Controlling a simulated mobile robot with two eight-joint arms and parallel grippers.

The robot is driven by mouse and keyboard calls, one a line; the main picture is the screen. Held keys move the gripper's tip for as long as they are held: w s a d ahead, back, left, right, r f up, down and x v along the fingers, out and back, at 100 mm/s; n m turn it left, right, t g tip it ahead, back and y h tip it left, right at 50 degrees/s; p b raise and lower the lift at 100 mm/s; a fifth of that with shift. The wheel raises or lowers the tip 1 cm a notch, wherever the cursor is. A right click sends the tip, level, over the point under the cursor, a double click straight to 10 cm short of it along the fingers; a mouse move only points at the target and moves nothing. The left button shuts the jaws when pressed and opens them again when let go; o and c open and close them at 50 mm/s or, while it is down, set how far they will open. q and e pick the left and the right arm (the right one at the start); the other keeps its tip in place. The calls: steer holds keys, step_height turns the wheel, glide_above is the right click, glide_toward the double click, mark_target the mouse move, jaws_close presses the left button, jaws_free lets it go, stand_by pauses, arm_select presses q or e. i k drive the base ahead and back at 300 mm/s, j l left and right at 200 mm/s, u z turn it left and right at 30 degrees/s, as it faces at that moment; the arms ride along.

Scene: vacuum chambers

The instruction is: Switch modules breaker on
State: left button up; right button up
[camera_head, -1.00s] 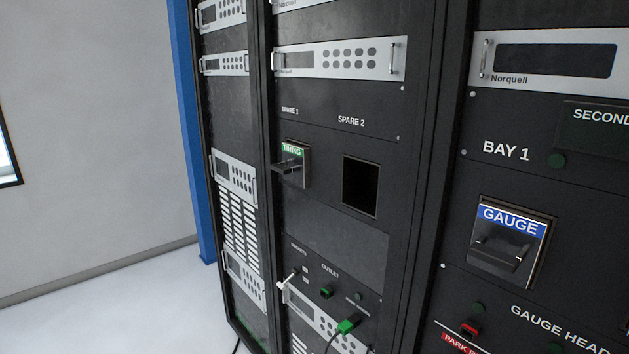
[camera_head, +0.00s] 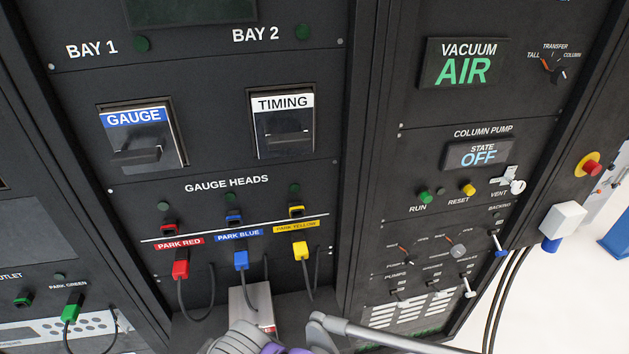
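The lower right rack panel holds a group of small breakers and knobs with tiny labels. One label at its right side seems to read MODULES, with a white-tipped lever (camera_head: 468,288) below it. The print is too small to be sure that this is the modules breaker, or whether it is on or off. Parts that look like my own arm show at the bottom edge, well below and left of that lever. Neither gripper's fingertips show.
The column pump panel (camera_head: 482,154) reads OFF above the breakers, and the vacuum display (camera_head: 465,63) reads AIR. Coloured plugs stick out at left centre, including a yellow plug (camera_head: 301,251).

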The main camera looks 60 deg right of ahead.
mark_target(467, 286)
steer(key=z, duration=3.55)
steer(key=i+l+u, duration=0.1)
steer(key=i+l, duration=0.35)
steer(key=i, duration=0.15)
steer(key=i+l, duration=0.45)
steer(key=i, duration=0.2)
steer(key=u, duration=0.05)
